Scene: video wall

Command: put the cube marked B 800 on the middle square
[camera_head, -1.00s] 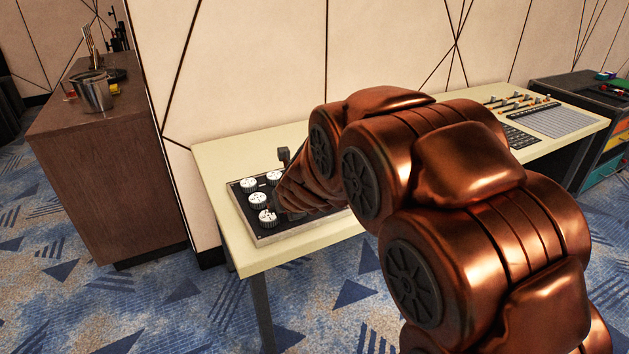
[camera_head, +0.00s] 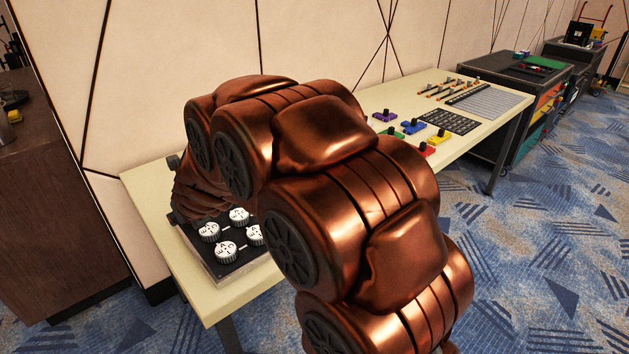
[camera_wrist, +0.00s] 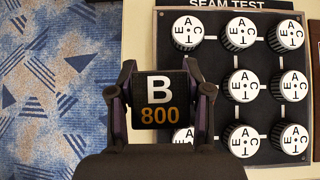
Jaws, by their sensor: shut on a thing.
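The black cube marked B 800 (camera_wrist: 160,108) is between the fingers of my gripper (camera_wrist: 159,70) in the wrist view. My gripper is shut on it, and its marked face is toward the camera. The cube shows over the left edge of a black panel with white dials (camera_wrist: 256,55). How high it is held, I cannot tell. In the head view my arm hides the cube and most of the gripper. I cannot make out a middle square in either view.
The dial panel (camera_head: 223,268) lies at the near left end of the cream table (camera_head: 140,185). Small coloured blocks with black knobs (camera_head: 413,126), a dark keypad (camera_head: 450,121) and sliders lie toward its right end.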

